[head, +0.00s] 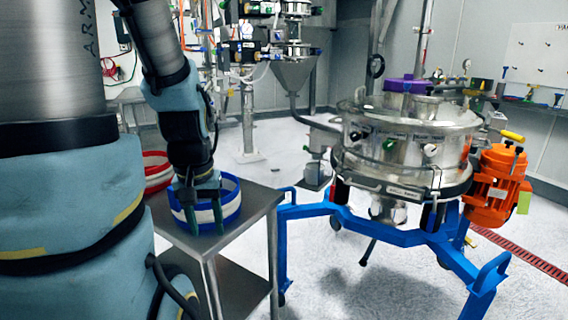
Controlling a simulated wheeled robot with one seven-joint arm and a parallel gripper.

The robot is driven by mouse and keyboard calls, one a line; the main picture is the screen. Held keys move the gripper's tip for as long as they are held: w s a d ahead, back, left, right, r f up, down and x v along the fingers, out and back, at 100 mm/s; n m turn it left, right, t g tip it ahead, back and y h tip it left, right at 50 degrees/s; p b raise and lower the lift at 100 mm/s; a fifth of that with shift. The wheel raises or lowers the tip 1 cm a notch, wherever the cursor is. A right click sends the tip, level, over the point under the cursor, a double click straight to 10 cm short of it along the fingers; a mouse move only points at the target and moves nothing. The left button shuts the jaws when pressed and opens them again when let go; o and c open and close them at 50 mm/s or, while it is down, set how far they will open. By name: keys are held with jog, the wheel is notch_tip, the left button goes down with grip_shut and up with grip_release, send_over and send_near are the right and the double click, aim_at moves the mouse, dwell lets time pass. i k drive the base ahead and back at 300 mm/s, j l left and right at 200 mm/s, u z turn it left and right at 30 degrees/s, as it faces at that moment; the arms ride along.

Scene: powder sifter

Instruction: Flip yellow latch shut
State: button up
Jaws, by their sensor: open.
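A steel powder sifter (408,145) stands on the right, with green, white and dark knobs around its side. A small yellow handle-like piece (512,136) shows at its right edge, above the orange motor; I cannot tell whether it is the latch or whether it is open or shut. My gripper (206,217) points down at the blue and white ring (231,205) on the steel table, far to the left of the sifter. Its fingers are apart, with nothing clearly held between them. The sifter's far side is hidden.
A blue wheeled frame (345,224) carries the sifter. The orange motor (497,187) juts out on the right. Open floor lies in front of the frame.

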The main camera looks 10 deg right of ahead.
aim_at(511, 136)
jog(key=l, duration=1.05)
jog(key=l+u, duration=0.1)
jog(key=l, duration=0.9)
jog(key=k+l, duration=0.1)
jog(key=l, duration=0.95)
